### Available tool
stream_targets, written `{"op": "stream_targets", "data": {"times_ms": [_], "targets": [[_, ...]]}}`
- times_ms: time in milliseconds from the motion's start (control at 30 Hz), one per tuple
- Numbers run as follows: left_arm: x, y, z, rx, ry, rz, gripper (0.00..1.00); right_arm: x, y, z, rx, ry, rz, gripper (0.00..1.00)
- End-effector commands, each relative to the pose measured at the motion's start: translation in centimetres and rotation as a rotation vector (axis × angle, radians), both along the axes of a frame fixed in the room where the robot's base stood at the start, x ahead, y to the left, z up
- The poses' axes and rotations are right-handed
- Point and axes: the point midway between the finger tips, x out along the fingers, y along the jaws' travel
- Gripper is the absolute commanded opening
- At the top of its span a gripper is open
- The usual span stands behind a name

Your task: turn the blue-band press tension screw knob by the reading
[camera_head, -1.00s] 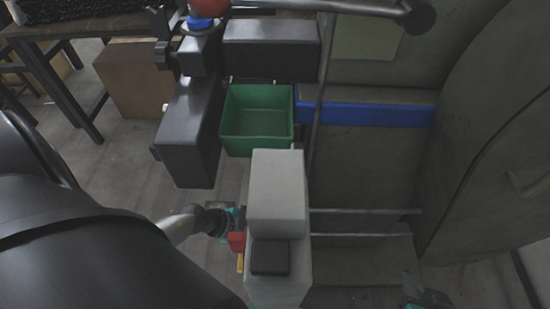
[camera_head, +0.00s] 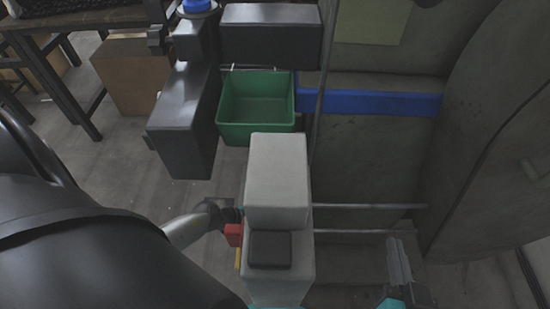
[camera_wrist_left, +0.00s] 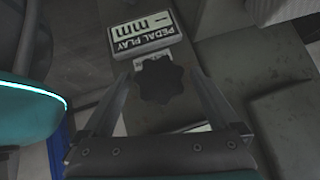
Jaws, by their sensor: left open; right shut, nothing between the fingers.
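The blue-band press is the large grey machine (camera_head: 375,155) on the right in the head view, with a blue band (camera_head: 370,102) across it. A dark lobed knob (camera_wrist_left: 162,81) shows in the left wrist view, below a white plate marked "PEDAL PLAY mm" (camera_wrist_left: 143,30). My left gripper (camera_wrist_left: 157,72) is open, with its fingers on either side of the knob; contact cannot be told. In the head view the left gripper is mostly hidden. My right gripper (camera_head: 396,242) is shut and empty at the lower right, in front of the press.
A green bin (camera_head: 256,105) stands between dark machine blocks (camera_head: 185,120) and the press. Thin rails (camera_head: 370,206) run across the lower press. A cardboard box (camera_head: 130,75) sits by a table at the back left.

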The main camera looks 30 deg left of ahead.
Motion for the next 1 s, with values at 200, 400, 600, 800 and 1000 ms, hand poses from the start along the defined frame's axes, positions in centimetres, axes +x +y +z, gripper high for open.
{"op": "stream_targets", "data": {"times_ms": [200, 400, 600, 800, 1000], "targets": [[0.05, -0.06, -0.04, 0.000, 0.000, 0.000, 0.95, -0.02, 0.08, 0.05, 0.005, -0.008, 0.000, 0.00], [0.04, -0.05, -0.03, 0.000, 0.000, 0.000, 0.86, -0.02, 0.07, 0.05, 0.005, -0.007, 0.000, 0.00], [0.03, -0.04, -0.03, 0.000, 0.000, 0.000, 0.64, -0.03, 0.06, 0.04, 0.005, -0.007, 0.000, 0.00], [0.03, -0.03, -0.04, 0.000, 0.000, 0.000, 0.41, -0.03, 0.05, 0.04, 0.004, -0.007, -0.001, 0.00], [0.02, -0.02, -0.04, 0.000, 0.000, 0.000, 0.19, -0.03, 0.04, 0.03, 0.003, -0.006, 0.000, 0.00]]}}
